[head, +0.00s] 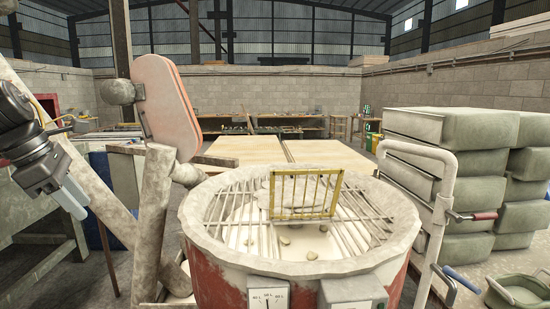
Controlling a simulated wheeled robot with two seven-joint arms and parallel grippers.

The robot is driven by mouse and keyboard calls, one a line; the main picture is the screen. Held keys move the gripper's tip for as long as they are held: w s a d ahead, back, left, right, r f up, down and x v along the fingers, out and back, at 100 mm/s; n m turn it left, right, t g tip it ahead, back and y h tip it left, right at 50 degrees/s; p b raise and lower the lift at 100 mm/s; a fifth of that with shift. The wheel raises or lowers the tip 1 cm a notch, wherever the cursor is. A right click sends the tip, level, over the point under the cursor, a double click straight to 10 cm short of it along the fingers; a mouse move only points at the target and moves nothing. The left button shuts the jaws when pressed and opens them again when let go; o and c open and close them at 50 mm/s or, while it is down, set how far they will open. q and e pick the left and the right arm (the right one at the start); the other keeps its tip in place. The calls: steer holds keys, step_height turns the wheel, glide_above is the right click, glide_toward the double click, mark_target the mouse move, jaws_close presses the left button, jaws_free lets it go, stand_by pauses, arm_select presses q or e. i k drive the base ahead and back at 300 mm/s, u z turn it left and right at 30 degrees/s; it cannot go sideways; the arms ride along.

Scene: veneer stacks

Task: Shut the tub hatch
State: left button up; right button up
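The tub (230,278) is a round red drum with a worn pale rim, in the middle front of the head view. A grid of metal bars covers its top. The hatch (272,195) is a small yellow barred frame that stands upright on the grid, so it is open. Behind its bars a pale heap and a few small lumps show inside the tub. My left gripper (73,197) is at the left, well apart from the tub and hatch, with pale fingers pointing down and right. Its finger gap is not clear. My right gripper is not in view.
A tilted pinkish panel on a pale post (155,200) stands between my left gripper and the tub. A dial box (268,299) sits on the tub's front. Right of the tub is a pale tube frame (444,190) with red and blue grips, beside stacked sacks (450,128).

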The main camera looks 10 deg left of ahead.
mark_target(340, 172)
steer(key=z, duration=0.4)
steer(key=i, duration=1.6)
steer(key=z, duration=0.5)
